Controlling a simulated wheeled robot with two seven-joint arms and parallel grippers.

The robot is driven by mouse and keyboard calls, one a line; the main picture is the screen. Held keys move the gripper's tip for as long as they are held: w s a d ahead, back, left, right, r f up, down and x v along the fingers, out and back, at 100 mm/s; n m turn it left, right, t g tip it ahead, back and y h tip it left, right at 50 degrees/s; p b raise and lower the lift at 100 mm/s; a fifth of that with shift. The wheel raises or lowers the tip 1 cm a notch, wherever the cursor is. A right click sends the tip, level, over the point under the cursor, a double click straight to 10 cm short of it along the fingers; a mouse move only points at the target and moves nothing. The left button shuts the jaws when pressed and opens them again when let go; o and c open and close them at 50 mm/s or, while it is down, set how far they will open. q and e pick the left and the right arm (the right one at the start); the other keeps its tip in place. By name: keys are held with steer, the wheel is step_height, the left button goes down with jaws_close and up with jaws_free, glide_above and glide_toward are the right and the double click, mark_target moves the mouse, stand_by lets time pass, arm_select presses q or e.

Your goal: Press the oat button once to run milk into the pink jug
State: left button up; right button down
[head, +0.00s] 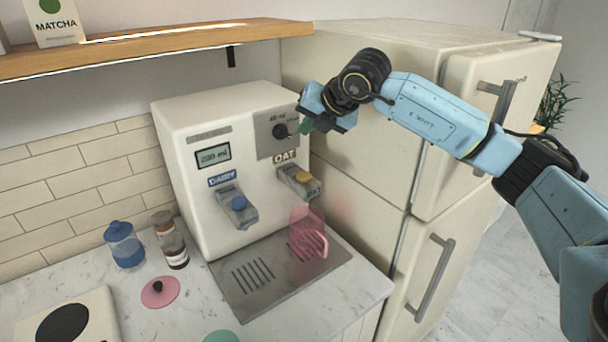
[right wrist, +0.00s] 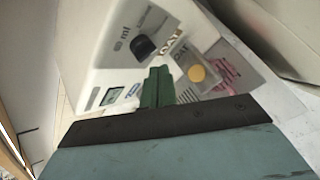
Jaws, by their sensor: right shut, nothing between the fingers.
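The cream milk dispenser (head: 185,122) stands on the counter against the tiled wall. Its oat button (head: 303,177) is a round yellow-orange cap under the OAT label; it also shows in the right wrist view (right wrist: 197,73). The clear pink jug (head: 308,232) stands on the drip tray below the oat outlet, and shows partly in the right wrist view (right wrist: 230,74). My right gripper (head: 306,127) is shut and empty, up beside the dispenser's dial (head: 280,131), above and apart from the oat button. Its green fingertips (right wrist: 158,88) are together. My left gripper is out of view.
The blue dairy button (head: 239,203) is left of the oat one. A wooden shelf (head: 150,48) runs above, and a cream fridge (head: 365,160) stands close on the right. A blue jar (head: 124,246), small bottles and a pink lid (head: 160,292) are left of the drip tray (head: 228,292).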

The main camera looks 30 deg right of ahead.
mark_target(307, 177)
step_height(307, 177, down, 8)
steer(key=b, duration=0.4)
steer(key=shift+f+b, duration=0.2)
steer(key=shift+b, duration=0.2)
steer(key=shift+f, duration=0.25)
steer(key=shift+b, duration=0.3)
stand_by(1.4)
steer(key=shift+f+b, duration=0.4)
steer(key=shift+b, duration=0.2)
steer(key=shift+f+b, duration=0.55)
steer(key=shift+b, duration=0.05)
stand_by(0.6)
steer(key=shift+r, duration=0.15)
steer(key=shift+r+p, duration=0.4)
steer(key=shift+r, duration=0.4)
